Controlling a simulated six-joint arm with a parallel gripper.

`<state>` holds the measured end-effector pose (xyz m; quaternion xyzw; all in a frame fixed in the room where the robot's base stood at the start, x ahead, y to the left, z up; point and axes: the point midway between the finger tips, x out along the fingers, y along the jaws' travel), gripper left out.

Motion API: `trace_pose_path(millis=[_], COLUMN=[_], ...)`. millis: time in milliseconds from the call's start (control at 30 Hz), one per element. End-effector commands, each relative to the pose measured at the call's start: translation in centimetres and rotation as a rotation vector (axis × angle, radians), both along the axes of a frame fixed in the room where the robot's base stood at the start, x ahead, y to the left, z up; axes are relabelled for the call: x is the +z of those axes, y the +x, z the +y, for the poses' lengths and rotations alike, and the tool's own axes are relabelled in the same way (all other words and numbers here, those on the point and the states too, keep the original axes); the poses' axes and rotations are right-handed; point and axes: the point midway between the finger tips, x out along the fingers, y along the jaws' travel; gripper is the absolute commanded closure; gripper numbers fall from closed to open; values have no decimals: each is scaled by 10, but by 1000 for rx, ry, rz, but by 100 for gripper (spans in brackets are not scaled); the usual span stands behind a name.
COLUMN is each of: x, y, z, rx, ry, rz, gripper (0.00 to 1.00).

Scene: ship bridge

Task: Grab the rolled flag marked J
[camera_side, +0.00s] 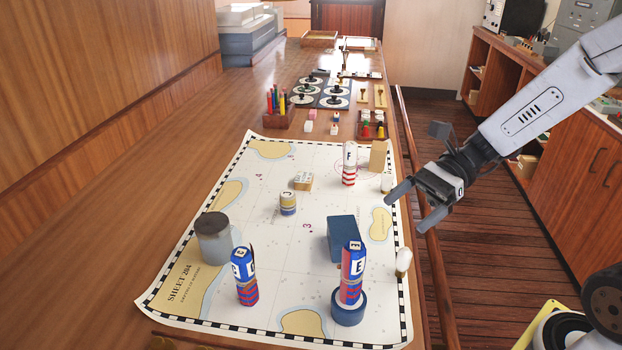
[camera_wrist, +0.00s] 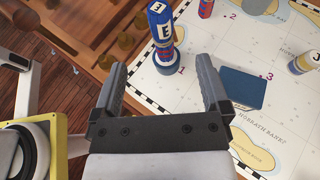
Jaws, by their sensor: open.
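The rolled flag marked J (camera_wrist: 302,62) is a short cream roll with blue bands at the right edge of the wrist view, where its letter shows. In the side view the same short banded roll (camera_side: 288,203) stands upright on the chart (camera_side: 285,240), left of and beyond the blue box; its letter is hard to read there. My gripper (camera_side: 408,213) is open and empty, above the chart's right edge, well to the right of the J roll. In the wrist view the open jaws (camera_wrist: 160,72) have nothing between them.
The blue box (camera_side: 342,240) stands between my gripper and the J roll. A grey canister (camera_side: 214,240) and a red-striped flag (camera_side: 349,165) also stand on the chart.

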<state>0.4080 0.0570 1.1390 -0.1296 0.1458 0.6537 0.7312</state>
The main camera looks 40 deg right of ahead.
Motion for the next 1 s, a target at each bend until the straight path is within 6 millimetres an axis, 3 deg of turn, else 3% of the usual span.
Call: trace_pose_path(millis=[267, 467, 667, 1000], x=[-1, -8, -24, -69], y=[6, 37, 95, 200], z=[-1, -4, -10, -12], rx=[-8, -49, -134, -301], ry=[-1, -5, -10, -10], rz=[-1, -6, -13, -13], gripper=[4, 4, 4, 4])
